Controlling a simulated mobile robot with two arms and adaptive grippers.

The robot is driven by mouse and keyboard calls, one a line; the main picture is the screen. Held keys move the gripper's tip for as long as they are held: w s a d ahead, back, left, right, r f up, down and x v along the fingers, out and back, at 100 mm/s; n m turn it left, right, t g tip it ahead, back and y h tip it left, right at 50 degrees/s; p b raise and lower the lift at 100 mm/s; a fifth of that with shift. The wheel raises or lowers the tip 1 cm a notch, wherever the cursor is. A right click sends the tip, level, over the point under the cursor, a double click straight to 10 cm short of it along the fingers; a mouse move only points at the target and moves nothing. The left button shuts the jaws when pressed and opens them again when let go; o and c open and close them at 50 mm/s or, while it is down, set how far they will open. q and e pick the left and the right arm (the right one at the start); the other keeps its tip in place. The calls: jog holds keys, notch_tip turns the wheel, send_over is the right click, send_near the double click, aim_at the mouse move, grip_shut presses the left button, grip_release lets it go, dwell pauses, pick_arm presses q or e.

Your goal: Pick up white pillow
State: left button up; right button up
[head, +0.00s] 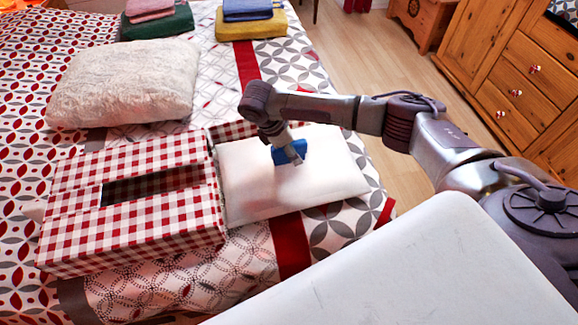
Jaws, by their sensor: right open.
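A smooth, flat white pillow (325,180) lies on the bed, right of a checkered box. A second, fluffy cream-white pillow (125,82) lies further back at the left. My right gripper (297,163) points down over the middle of the smooth pillow, and a blue part shows at it. It is open and holds nothing that I can see; I cannot tell whether its fingertips touch the pillow. My left gripper is not in view.
The red-and-white checkered box (140,228) has a dark opening in its top. Folded green and pink cloths (155,22) and yellow and blue cloths (250,24) lie at the back of the bed (335,232). A wooden dresser (520,75) stands at the right; the floor between is clear.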

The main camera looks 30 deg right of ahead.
jog(key=shift+f, duration=0.2)
dwell(0.3)
grip_shut()
dwell(0.3)
